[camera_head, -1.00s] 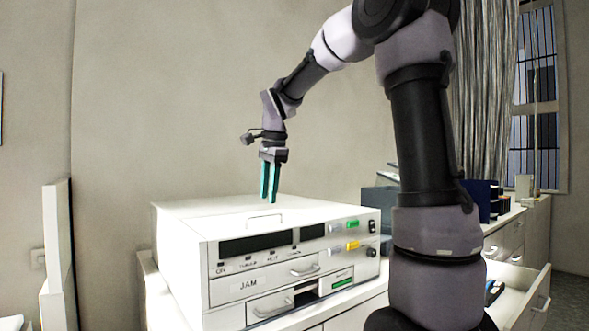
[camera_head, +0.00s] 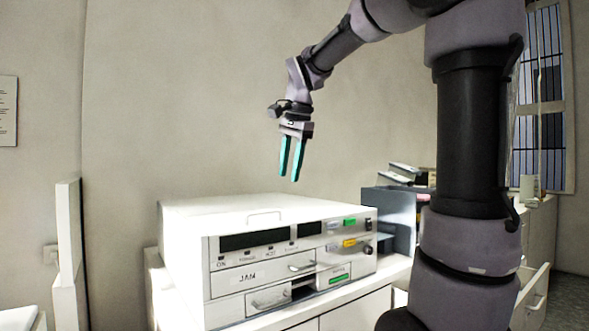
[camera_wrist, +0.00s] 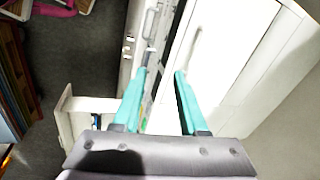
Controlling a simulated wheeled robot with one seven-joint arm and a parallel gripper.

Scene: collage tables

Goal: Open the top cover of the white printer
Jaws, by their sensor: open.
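The white printer (camera_head: 185,245) stands on a white cabinet in the head view. Its top cover (camera_head: 225,212) is flat and closed, with a thin handle (camera_head: 264,213) near its front edge. Its front carries dark display windows, coloured buttons and drawers with handles. My gripper (camera_head: 291,180) points down with its teal fingers apart, empty, above the cover and to the right of the handle. In the wrist view, my gripper (camera_wrist: 162,72) is open over the printer's front edge, and the cover (camera_wrist: 225,50) with its handle (camera_wrist: 196,42) lies to the right.
Grey trays (camera_head: 393,212) with papers stand right of the printer. An open drawer (camera_wrist: 80,106) juts out from the cabinet row. A white panel (camera_head: 68,240) stands at the left. The space above the cover is free.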

